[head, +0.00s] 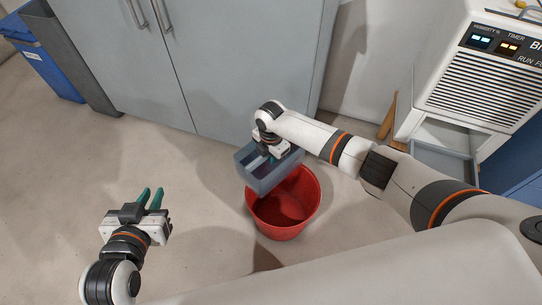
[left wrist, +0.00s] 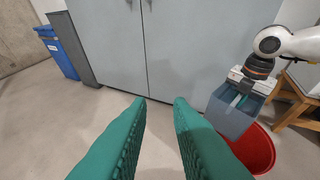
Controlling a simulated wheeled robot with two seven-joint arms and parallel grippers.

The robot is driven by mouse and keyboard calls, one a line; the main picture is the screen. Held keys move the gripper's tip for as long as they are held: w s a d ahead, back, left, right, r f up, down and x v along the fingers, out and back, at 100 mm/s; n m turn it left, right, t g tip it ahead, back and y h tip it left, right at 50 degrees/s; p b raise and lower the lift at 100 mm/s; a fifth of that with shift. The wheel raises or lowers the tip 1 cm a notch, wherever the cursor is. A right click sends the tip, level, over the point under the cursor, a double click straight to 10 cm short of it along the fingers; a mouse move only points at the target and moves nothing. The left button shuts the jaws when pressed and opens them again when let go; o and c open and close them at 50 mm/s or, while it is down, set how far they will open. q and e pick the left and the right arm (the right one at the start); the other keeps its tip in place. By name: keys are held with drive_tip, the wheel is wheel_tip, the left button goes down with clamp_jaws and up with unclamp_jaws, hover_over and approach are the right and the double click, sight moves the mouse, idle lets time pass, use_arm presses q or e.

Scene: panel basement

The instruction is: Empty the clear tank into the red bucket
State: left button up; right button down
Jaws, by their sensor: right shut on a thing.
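The clear tank (head: 264,181) looks like a blue-grey open box. My right gripper (head: 268,160) reaches into its open top and is shut on it. The tank is over the back left part of the red bucket (head: 297,217), which stands on the floor. It also shows in the left wrist view (left wrist: 229,119), beside the bucket's rim (left wrist: 262,150). I cannot tell how far the tank is tilted or whether water is in it; no stream shows. My left gripper (head: 151,196) is open and empty over the floor at the left, its green fingers apart.
Grey cabinets (head: 215,60) stand behind the bucket. A blue bin (head: 48,68) is at the far left. The floor (head: 60,180) at the left is clear.

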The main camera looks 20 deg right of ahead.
sight(271, 168)
use_arm(q)
drive_tip(key=shift+w+d+r+t+h+b, duration=0.15)
drive_tip(key=shift+w+r+t, duration=0.15)
drive_tip(key=shift+r+t, duration=0.2)
drive_tip(key=shift+w+d+r+t+h+b, duration=0.2)
drive_tip(key=shift+w+r+t, duration=0.15)
drive_tip(key=shift+r, duration=0.3)
drive_tip(key=shift+w+d+r+t+h+b, duration=0.15)
drive_tip(key=shift+w+r+t, duration=0.1)
drive_tip(key=shift+r+t, duration=0.25)
use_arm(e)
drive_tip(key=shift+f, duration=0.45)
use_arm(q)
drive_tip(key=shift+w+d+r+t+b, duration=0.15)
drive_tip(key=shift+r+t, duration=0.25)
drive_tip(key=shift+r, duration=0.2)
drive_tip(key=shift+w+d+r+t+b, duration=0.1)
drive_tip(key=shift+r+t+b, duration=0.1)
drive_tip(key=shift+r+t, duration=0.35)
drive_tip(key=shift+w+d+r+t+b, duration=0.15)
drive_tip(key=shift+r+t, duration=0.15)
drive_tip(key=shift+r, duration=0.35)
use_arm(e)
drive_tip(key=shift+f, duration=0.45)
